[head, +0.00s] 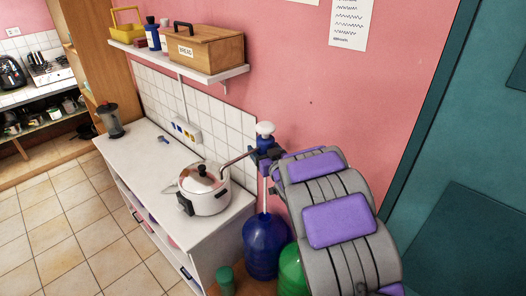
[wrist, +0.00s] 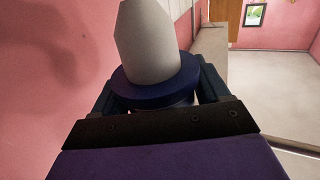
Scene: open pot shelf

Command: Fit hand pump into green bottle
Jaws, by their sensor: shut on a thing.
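The hand pump has a white knob (head: 265,128), a blue collar, a spout pointing left and a pale tube (head: 265,190) hanging down. My gripper (head: 264,156) is shut on the pump near its collar and holds it roughly upright. In the wrist view the pump's white top and blue collar (wrist: 158,85) stand between the fingers. The green bottle (head: 290,272) stands low beside a blue bottle (head: 265,248), mostly hidden behind my arm; its mouth is not visible. The tube's lower end meets the blue bottle's neck in the picture; I cannot tell whether it is inside.
A white cabinet (head: 128,160) on the left carries a pot (head: 204,190) and a dark grinder-like jar (head: 109,120). A small green container (head: 226,280) stands at the bottom. A wall shelf (head: 180,68) holds a bread box (head: 203,48). Tiled floor is clear at left.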

